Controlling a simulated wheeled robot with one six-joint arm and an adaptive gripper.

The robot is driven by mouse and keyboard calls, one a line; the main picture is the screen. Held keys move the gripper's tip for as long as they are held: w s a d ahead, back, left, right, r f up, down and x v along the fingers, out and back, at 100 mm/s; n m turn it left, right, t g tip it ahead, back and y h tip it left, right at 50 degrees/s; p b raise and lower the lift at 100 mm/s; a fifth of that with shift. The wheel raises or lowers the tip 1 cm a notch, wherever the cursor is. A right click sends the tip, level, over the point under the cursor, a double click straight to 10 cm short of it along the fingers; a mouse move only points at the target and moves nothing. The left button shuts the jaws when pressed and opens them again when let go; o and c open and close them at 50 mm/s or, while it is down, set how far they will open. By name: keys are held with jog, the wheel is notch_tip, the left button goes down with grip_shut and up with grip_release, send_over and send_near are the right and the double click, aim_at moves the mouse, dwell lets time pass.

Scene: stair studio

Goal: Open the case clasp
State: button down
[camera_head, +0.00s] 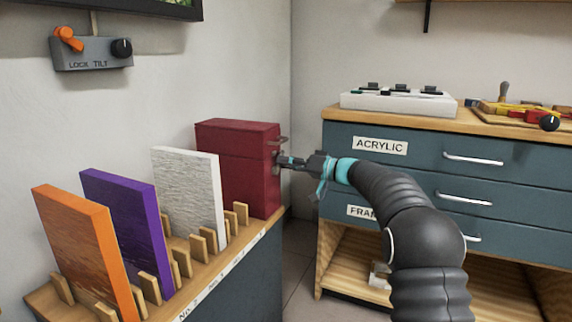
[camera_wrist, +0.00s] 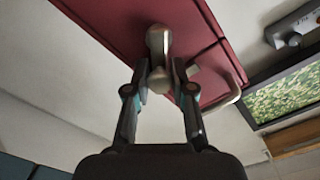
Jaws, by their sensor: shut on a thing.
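The dark red case (camera_head: 236,165) stands upright at the far end of the wooden rack. In the wrist view the case (camera_wrist: 105,22) fills the top, with a seam across it. My gripper (camera_head: 284,161) reaches its right side from the right. In the wrist view my gripper (camera_wrist: 160,75) has its two fingers closed around a metallic clasp (camera_wrist: 158,42) on the case. A pale handle (camera_wrist: 228,98) sticks out from the case beside the right finger. The exact position of the clasp's lever is partly hidden by the fingers.
Orange (camera_head: 82,245), purple (camera_head: 128,230) and white (camera_head: 188,195) panels stand in the rack (camera_head: 258,238) left of the case. A blue drawer cabinet (camera_head: 420,185) stands behind my arm. A lock-tilt control box (camera_head: 90,53) is on the left wall.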

jog(key=m, duration=0.3)
jog(key=shift+w+d+f+m+p, duration=0.15)
jog(key=shift+w+f+m+p, duration=0.15)
jog(key=shift+f+p, duration=0.05)
jog(key=shift+w+f+m+p, duration=0.1)
jog(key=shift+f+m+p, duration=0.15)
jog(key=shift+m, duration=0.65)
jog(key=shift+w+f+m+p, duration=0.1)
jog(key=shift+f+m+p, duration=0.1)
jog(key=shift+m, duration=0.7)
jog(key=c, duration=1)
grip_release()
jog(key=shift+d, duration=0.15)
jog(key=v, duration=1.1)
jog(key=shift+s+d, duration=0.15)
jog(key=shift+d, duration=0.25)
